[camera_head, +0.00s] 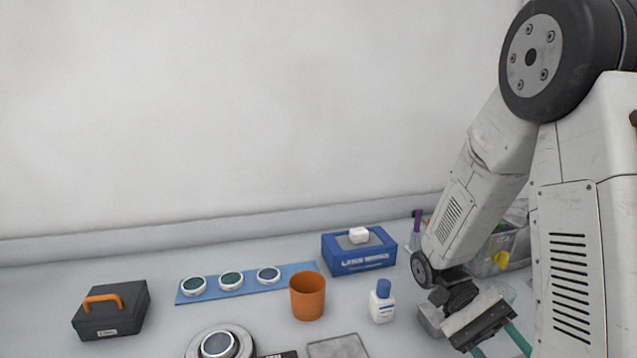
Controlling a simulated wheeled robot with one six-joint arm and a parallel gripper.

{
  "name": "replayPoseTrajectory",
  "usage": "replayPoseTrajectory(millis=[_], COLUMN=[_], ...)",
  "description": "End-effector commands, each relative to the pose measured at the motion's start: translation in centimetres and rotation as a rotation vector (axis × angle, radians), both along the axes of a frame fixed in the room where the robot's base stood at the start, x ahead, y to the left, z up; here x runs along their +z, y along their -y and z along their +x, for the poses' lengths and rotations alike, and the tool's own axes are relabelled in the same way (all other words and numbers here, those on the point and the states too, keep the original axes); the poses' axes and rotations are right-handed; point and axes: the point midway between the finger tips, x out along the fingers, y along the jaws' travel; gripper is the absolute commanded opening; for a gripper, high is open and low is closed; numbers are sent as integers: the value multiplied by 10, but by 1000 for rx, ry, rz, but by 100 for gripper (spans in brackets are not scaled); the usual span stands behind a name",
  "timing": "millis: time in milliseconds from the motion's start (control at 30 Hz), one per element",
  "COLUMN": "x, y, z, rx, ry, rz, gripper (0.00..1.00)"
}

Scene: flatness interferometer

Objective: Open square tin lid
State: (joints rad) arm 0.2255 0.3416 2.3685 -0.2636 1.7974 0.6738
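A dark grey square box (110,312) with an orange handle (103,299) on its lid stands at the far left of the table; its lid looks shut. A flat grey square piece (338,347) lies at the bottom edge, partly cut off. I cannot tell for sure which of these is the square tin. My gripper (499,350) is at the lower right, far from the dark box. Its two teal fingers are spread apart, with nothing seen between them; their tips are cut off by the frame.
A blue lens-wipes box (360,262), an orange cup (307,296) and a white bottle with a blue cap (382,301) stand mid-table. A blue strip (255,281) holds three round lenses. A round mount (219,345) is at the front. A grey bin (490,262) sits behind my arm.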

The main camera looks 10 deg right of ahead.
Motion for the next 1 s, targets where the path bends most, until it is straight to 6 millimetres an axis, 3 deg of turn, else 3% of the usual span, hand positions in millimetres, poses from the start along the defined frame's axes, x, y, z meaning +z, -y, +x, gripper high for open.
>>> replayPoseTrajectory(millis=[267,533,833,1000], x=[-14,-19,-7,11], y=[0,-11,-29,-46], z=[-1,-1,5,11], rx=[10,43,145,264], ry=[56,235,499,734], rz=[119,260,381,456], gripper=[45,45,45,45])
